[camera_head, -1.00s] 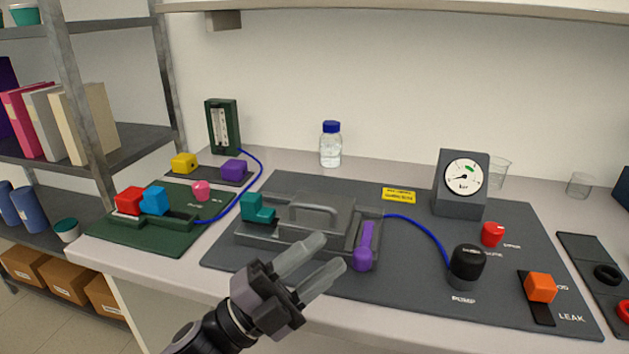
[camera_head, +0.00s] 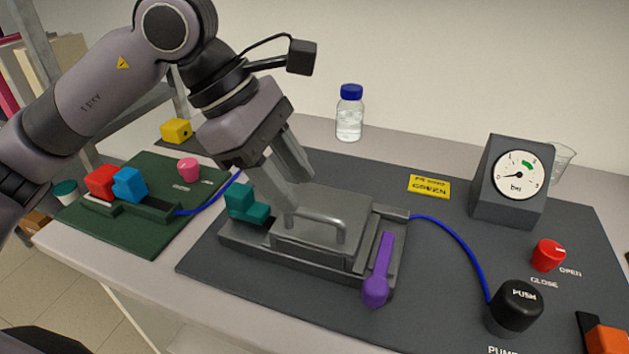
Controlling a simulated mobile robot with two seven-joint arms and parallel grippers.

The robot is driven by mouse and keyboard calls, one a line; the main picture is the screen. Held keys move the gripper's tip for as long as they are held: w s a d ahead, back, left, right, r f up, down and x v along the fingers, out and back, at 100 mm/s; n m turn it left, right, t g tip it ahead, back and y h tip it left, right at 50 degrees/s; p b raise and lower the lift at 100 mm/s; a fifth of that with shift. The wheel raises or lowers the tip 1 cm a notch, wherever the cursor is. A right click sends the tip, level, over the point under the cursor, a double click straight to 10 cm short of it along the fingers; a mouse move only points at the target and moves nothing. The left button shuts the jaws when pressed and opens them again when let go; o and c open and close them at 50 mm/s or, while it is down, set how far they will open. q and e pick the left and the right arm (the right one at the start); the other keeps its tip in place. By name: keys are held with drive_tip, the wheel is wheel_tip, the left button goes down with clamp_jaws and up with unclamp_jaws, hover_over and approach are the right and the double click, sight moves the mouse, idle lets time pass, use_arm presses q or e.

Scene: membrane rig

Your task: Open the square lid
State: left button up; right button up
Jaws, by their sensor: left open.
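The square lid (camera_head: 340,205) is a grey plate with a raised bar handle (camera_head: 318,220), lying flat and closed on its grey base (camera_head: 250,242). A teal latch block (camera_head: 246,204) sits at the left of the base, and a purple lever (camera_head: 378,272) lies along its right side. My left gripper (camera_head: 292,193) is open and points down over the lid, its fingertips by the left end of the handle. I cannot tell whether the fingers touch the handle. My right gripper is not in view.
A black pump knob (camera_head: 515,306), a red knob (camera_head: 549,255) and a gauge (camera_head: 512,180) stand to the right, with a blue hose between lid base and pump. A green board (camera_head: 150,235) with red and blue blocks is at left. A bottle (camera_head: 350,115) stands behind.

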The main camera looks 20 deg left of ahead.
sight(311, 213)
use_arm(q)
drive_tip(key=shift+t+y, duration=0.4)
drive_tip(key=f, duration=0.2)
drive_tip(key=w+f, duration=0.1)
drive_tip(key=f, duration=0.1)
drive_tip(key=w+d+f+p, duration=0.1)
drive_tip(key=shift+w+f, duration=0.15)
drive_tip(key=shift+f, duration=0.25)
drive_tip(key=shift+c, duration=0.3)
clamp_jaws()
